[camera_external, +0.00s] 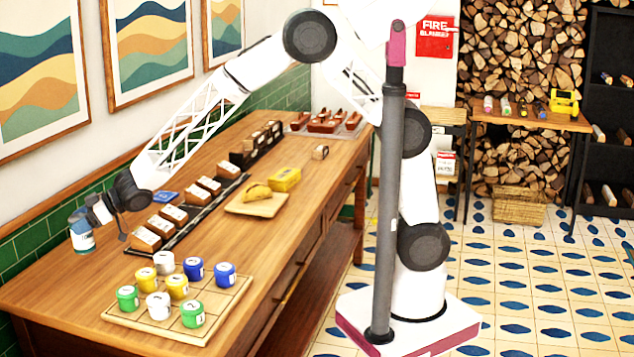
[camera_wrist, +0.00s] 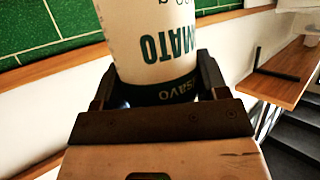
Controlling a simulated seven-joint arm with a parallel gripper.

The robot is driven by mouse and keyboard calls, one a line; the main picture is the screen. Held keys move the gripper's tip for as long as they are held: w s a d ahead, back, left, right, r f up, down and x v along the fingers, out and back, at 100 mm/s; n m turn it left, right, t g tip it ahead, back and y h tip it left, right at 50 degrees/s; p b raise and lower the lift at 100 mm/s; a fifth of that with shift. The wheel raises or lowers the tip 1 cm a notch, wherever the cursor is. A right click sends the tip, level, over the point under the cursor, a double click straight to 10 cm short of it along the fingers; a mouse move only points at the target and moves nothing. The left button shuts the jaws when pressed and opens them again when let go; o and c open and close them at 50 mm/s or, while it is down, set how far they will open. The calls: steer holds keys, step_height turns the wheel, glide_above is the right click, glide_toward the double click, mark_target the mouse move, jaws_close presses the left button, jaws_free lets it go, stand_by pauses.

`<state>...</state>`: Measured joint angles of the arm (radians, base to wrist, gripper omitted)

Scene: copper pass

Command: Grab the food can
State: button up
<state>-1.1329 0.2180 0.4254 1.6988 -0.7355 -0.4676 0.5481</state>
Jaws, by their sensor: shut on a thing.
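The food can (camera_external: 82,235) is white with a teal band, and it shows at the far left end of the wooden counter in the external view. In the wrist view the can (camera_wrist: 150,45) is large, with "TOMATO" lettering upside down and a dark band near the fingers. My gripper (camera_external: 80,217) is shut on the can, with one finger on each side of it in the wrist view (camera_wrist: 158,88). The can appears held near the green tiled wall. I cannot tell how far it is above the counter.
A wooden board (camera_external: 232,298) with several coloured numbered cans lies right of my gripper. A dark rack (camera_external: 190,218) of labelled blocks, a small board with a taco (camera_external: 258,206) and a yellow box (camera_external: 286,179) stand farther back. The counter's near left corner is clear.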

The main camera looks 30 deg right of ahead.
steer(key=shift+r, duration=2.15)
